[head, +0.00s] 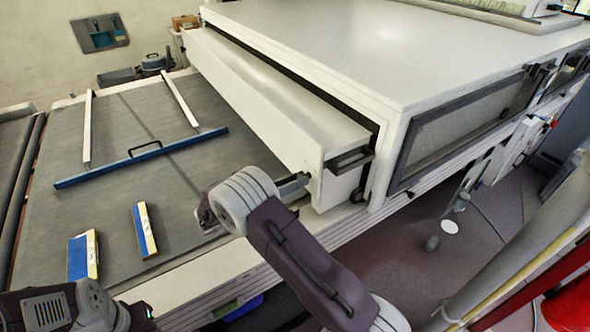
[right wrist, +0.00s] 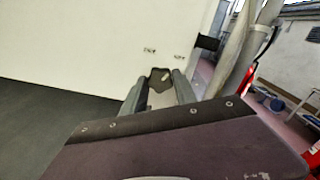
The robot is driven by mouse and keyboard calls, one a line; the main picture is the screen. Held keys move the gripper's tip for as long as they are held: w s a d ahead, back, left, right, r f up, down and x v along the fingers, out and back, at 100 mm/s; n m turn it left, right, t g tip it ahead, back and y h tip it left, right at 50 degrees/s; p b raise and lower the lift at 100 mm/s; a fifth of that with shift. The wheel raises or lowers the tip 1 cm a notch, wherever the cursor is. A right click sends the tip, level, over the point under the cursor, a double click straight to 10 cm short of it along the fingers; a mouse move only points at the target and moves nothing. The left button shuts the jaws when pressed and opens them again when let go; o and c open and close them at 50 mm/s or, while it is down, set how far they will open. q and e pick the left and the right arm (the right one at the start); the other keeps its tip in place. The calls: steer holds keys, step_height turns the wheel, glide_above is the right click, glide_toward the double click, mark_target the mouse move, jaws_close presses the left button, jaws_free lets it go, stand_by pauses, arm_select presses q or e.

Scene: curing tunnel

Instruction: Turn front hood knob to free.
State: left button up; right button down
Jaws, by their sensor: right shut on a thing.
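The front hood (head: 265,105) is a long white box at the mouth of the large white tunnel. Its dark knob (right wrist: 160,78) with a pale mark is on the white hood face in the right wrist view. My right gripper (right wrist: 158,88) is shut on the knob, one finger on each side. In the head view the right gripper (head: 296,183) reaches the hood's near end, and the knob is mostly hidden there. Small marks beside the knob are too small to read. Part of my left arm shows at the bottom left; its gripper is out of view.
A dark handle (head: 348,160) juts from the hood's near end. On the grey belt (head: 120,190) lie a blue bar (head: 140,160) with white rails and two blue-and-cream blocks (head: 146,230). The tunnel's window (head: 465,125) is to the right.

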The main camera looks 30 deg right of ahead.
steer(key=shift+f+n+p, duration=0.1)
steer(key=shift+n+p, duration=4.25)
steer(key=shift+n, duration=2.95)
steer(key=c, duration=1)
jaws_free()
steer(key=shift+o, duration=0.2)
steer(key=shift+a, duration=0.1)
